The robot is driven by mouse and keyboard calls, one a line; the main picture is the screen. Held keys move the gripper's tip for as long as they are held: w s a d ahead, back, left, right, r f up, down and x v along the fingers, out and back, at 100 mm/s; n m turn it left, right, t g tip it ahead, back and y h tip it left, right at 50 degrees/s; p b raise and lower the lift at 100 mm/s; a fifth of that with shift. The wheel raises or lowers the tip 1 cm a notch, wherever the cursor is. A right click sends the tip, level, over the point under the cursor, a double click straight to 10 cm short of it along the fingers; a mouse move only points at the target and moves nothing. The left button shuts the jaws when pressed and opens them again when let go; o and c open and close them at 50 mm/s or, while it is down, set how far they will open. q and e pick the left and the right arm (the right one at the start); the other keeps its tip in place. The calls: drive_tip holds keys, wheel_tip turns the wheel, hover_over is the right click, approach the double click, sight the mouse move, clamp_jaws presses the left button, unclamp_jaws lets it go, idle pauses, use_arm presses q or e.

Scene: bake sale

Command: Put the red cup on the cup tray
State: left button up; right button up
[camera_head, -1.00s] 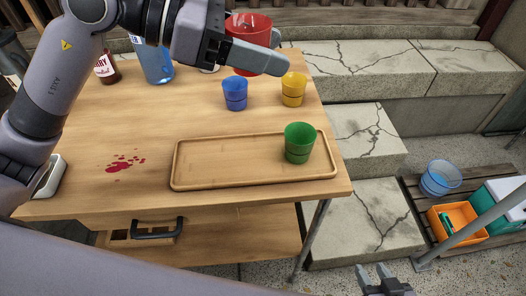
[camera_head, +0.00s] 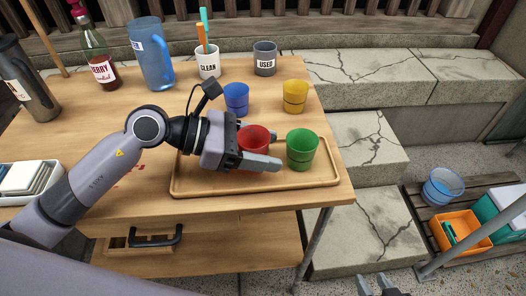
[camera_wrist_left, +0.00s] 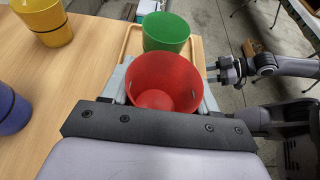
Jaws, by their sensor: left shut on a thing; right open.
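The red cup (camera_head: 254,139) is upright between the fingers of my left gripper (camera_head: 262,148), which is shut on it. It is at the cup tray (camera_head: 200,190), left of the green cup (camera_head: 302,150), which stands on the tray. I cannot tell whether the red cup's base touches the tray, since the gripper hides it. In the left wrist view the red cup (camera_wrist_left: 165,84) is empty, with the green cup (camera_wrist_left: 166,33) just beyond it. My right gripper (camera_head: 376,282) is open and empty at the bottom edge, off the table.
The blue cup (camera_head: 236,98) and yellow cup (camera_head: 295,96) stand behind the tray. Farther back are a blue pitcher (camera_head: 152,60), a berry bottle (camera_head: 98,62), a "CLEAN" cup (camera_head: 207,62) and a "USED" cup (camera_head: 265,60). The tray's left part lies under my arm.

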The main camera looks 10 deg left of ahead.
use_arm(q)
drive_tip(key=shift+f, duration=0.65)
drive_tip(key=shift+f, duration=0.25)
drive_tip(key=o, duration=1)
drive_tip(key=shift+r, duration=0.1)
drive_tip(key=shift+o, duration=0.2)
